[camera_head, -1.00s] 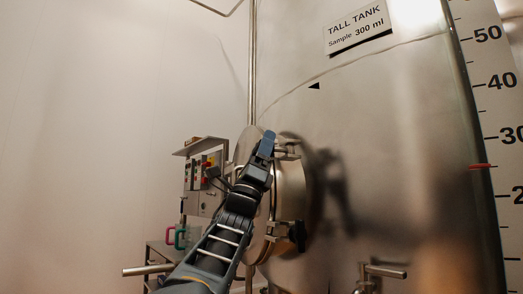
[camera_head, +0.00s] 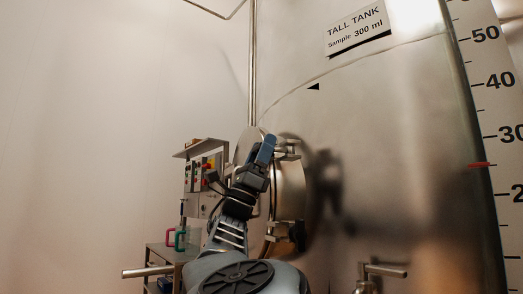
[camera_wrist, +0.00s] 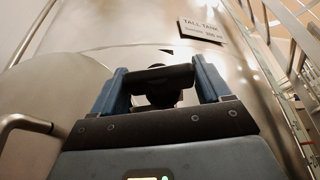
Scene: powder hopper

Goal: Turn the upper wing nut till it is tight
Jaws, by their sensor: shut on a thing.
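The upper wing nut (camera_wrist: 158,76) is a dark bar with a round dark part below it. In the wrist view it lies between the two blue fingers of my gripper (camera_wrist: 160,84), which is shut on it. In the head view my gripper (camera_head: 265,150) is at the upper side of the round steel manway (camera_head: 290,190), and hides the wing nut there. The upper clamp arm (camera_head: 290,148) shows just right of the fingers. The lower wing nut (camera_head: 298,235) is dark and sits at the lower clamp, apart from my gripper.
The tall steel tank (camera_head: 400,130) fills the right. A control box (camera_head: 200,175) and a cart (camera_head: 160,255) stand left of the manway. A valve with a bar handle (camera_head: 382,271) is at lower right. A curved handle (camera_wrist: 28,122) shows at the left of the wrist view.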

